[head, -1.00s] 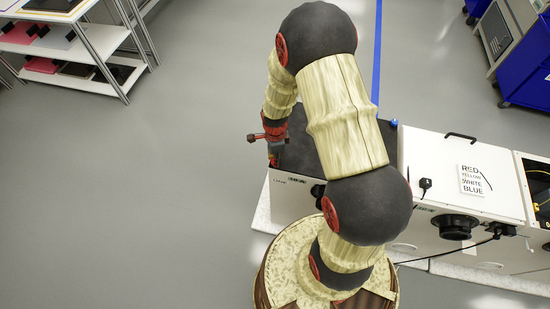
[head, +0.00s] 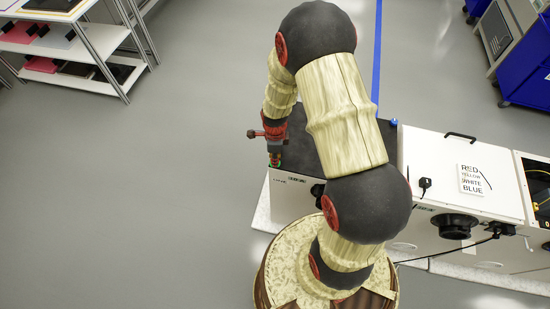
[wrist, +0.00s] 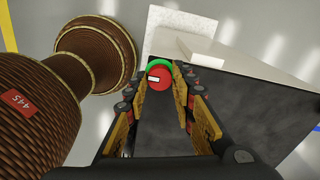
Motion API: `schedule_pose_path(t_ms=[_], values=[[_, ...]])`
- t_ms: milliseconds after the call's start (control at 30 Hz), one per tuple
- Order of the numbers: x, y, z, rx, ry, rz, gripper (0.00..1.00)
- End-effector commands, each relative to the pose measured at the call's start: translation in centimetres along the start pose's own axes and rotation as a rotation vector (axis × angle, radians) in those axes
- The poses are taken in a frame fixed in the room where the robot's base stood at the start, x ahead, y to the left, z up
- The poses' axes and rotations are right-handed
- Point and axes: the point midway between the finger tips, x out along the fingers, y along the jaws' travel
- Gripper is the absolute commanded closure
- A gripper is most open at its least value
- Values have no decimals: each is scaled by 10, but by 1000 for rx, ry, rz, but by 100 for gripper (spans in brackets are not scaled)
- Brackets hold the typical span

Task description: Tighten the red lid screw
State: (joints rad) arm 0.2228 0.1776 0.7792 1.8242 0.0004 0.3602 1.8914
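The red lid screw (wrist: 158,77) shows in the wrist view as a round red head with a white bar mark. A green ring curves around its far side. It sits near the edge of a dark cabinet top (head: 304,133). My gripper (wrist: 163,74) points down at it, with one finger to the left and one to the right of the red head. The fingers stand apart; whether either touches the screw I cannot tell. In the head view my gripper (head: 275,160) is over the near left corner of the dark top, with red and green at its tip.
White cabinets (head: 440,165) continue to the right, with a black handle (head: 460,136), a black knob and a colour-word sign (head: 472,180) on them. A small blue knob (head: 394,122) stands at the dark top's far corner.

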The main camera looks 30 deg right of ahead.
Motion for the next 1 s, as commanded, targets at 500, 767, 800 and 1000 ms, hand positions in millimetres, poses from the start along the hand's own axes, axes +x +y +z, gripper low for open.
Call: schedule_pose_path(t_ms=[500,767,800,1000], values=[[0,0,0,-1,0,0,58],[-23,-1,0,-1,-1,-4,58],[-30,-1,0,-1,-1,-4,58],[-72,-1,0,-1,-1,-4,58]])
